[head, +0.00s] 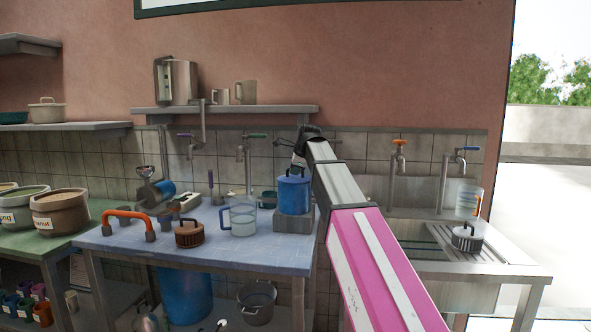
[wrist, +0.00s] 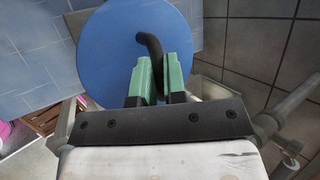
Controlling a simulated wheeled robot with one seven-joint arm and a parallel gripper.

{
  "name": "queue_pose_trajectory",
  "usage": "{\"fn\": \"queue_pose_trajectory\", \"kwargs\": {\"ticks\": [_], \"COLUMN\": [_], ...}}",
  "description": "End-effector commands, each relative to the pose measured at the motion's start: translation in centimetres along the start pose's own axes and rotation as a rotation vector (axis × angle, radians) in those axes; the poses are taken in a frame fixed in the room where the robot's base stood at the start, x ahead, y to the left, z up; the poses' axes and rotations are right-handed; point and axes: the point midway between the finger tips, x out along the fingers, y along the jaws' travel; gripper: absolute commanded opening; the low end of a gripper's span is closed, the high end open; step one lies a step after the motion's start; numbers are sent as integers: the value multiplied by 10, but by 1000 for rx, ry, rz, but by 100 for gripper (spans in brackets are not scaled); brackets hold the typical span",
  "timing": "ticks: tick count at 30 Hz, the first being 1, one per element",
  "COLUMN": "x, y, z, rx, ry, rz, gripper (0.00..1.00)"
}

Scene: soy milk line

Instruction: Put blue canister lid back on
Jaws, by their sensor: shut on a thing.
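The blue canister (head: 294,196) stands upright on a small grey block at the right end of the blue-tiled table. Its round blue lid (head: 293,179) is at the canister's top, directly over it; I cannot tell whether it is fully seated. In the wrist view the lid (wrist: 120,50) fills the upper middle as a blue disc with a curved black handle (wrist: 149,45). My gripper (wrist: 162,72) has green fingers shut on that handle from one side. The lid hides the canister in the wrist view. My arm partly covers the gripper in the head view.
On the table (head: 190,250) stand a clear pitcher (head: 243,218), a brown ribbed cap (head: 189,234) and an orange handle (head: 130,216). A sink (head: 435,250) lies to the right. Taps and a shelf (head: 230,111) are on the wall behind.

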Motion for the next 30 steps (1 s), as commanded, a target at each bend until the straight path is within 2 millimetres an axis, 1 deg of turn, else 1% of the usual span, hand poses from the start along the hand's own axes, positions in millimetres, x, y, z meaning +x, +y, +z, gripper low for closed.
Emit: {"fn": "queue_pose_trajectory", "kwargs": {"ticks": [1,2,3,11,16,20,24,30], "x": [0,0,0,0,-9,-27,-53,-85], "y": [0,0,0,0,0,0,0,0], "z": [0,0,0,0,0,0,0,0], "rx": [0,0,0,0,0,0,0,0], "ry": [0,0,0,0,0,0,0,0], "rz": [0,0,0,0,-1,-2,-2,-2], "gripper": [18,28,41,41,41,41,41,41]}}
